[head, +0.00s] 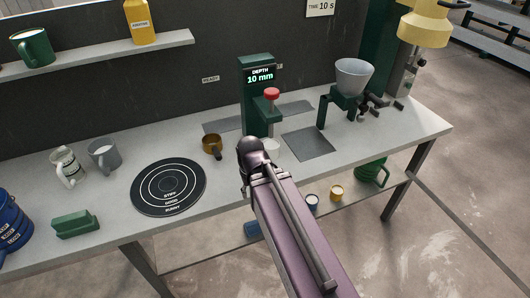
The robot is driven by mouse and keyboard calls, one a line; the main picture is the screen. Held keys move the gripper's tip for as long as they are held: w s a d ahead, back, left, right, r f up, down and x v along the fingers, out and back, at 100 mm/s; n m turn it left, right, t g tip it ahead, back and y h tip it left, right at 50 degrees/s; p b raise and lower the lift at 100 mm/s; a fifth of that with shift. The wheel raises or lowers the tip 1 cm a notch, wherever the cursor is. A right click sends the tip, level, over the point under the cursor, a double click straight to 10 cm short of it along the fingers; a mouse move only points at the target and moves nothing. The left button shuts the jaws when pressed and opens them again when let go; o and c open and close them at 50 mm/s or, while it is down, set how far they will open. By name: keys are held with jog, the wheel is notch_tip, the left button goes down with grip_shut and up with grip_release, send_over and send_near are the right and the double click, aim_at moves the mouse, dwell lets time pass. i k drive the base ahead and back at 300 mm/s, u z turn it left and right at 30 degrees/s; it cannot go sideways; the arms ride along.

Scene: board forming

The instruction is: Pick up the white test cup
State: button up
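A small white round thing (271,146), which looks like the white test cup, sits on the grey bench below the red knob of the green depth gauge. My arm partly covers it, and its full shape is hidden. My arm reaches up from the lower right, and its dark end (251,154) is just left of the white thing in the picture. The fingers cannot be made out, so I cannot tell whether they are open, shut or touching anything. A whitish mug with dark markings (67,167) stands at the left of the bench.
The green depth gauge (257,100) reads 10 mm. A brown cup (212,145) and black ringed disc (169,206) lie left of my arm. A grey mug (103,156) and green block (74,224) are farther left.

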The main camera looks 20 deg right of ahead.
aim_at(272, 146)
jog(key=u, duration=0.1)
jog(key=k, duration=1.25)
jog(key=z, duration=1.1)
jog(key=i, duration=1)
jog(key=u, duration=0.05)
